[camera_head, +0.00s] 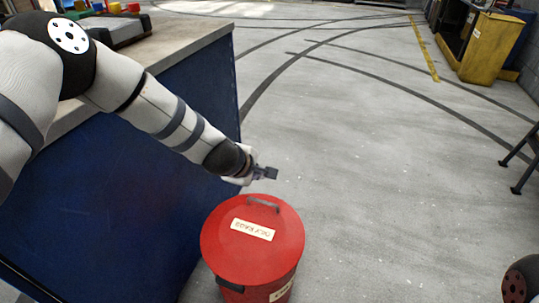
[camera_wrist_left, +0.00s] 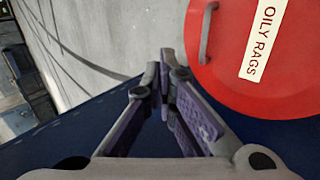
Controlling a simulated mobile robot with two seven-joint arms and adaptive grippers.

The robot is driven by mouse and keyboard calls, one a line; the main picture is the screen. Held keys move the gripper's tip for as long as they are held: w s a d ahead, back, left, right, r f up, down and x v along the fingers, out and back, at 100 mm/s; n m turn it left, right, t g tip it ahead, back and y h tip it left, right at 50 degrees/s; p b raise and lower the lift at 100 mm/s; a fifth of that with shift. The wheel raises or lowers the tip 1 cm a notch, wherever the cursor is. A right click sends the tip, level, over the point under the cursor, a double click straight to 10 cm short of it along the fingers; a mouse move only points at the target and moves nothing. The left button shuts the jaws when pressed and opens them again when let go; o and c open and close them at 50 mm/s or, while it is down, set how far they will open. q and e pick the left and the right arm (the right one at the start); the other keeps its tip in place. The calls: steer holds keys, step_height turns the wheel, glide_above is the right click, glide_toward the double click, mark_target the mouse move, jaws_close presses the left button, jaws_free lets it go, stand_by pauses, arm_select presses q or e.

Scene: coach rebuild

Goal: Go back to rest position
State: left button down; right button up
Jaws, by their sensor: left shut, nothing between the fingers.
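My left gripper (camera_head: 266,173) is at the end of the left arm, which reaches across the blue bench. It is just beyond the handle of a red lidded bin (camera_head: 252,258) and looks apart from it. In the left wrist view, the gripper's fingers (camera_wrist_left: 164,62) are together with nothing between them. The bin's lid, labelled "OILY RAGS", shows at the upper right there (camera_wrist_left: 225,85), with its grey handle (camera_wrist_left: 207,33) beside the fingers. The lid is on the bin. My right gripper is not in view.
A blue-sided bench (camera_head: 185,75) with a grey top stands at the left, close to the bin. Dark legs of a stand (camera_head: 522,165) are at the right edge. A yellow cabinet (camera_head: 490,48) is at the far right. The grey floor between is clear.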

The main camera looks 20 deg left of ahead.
arm_select(q)
steer(key=s+d+f+m+g+p, duration=0.15)
steer(key=s+f+m, duration=0.25)
steer(key=s, duration=0.8)
steer(key=s+f+m+g+p, duration=0.3)
steer(key=s+f+m, duration=0.1)
steer(key=s, duration=0.7)
steer(key=s+a+r+m+g+p, duration=0.1)
steer(key=s+r+m+g, duration=0.1)
steer(key=s, duration=0.8)
steer(key=s+a+r+m+g+p, duration=0.1)
steer(key=s+m, duration=0.3)
steer(key=s, duration=0.6)
steer(key=s+a+r+m+g+p, duration=0.1)
steer(key=s+r+m+g+p, duration=0.2)
steer(key=s, duration=0.7)
steer(key=shift+s+a+r, duration=0.15)
steer(key=shift+s+r, duration=0.05)
steer(key=shift+r, duration=0.3)
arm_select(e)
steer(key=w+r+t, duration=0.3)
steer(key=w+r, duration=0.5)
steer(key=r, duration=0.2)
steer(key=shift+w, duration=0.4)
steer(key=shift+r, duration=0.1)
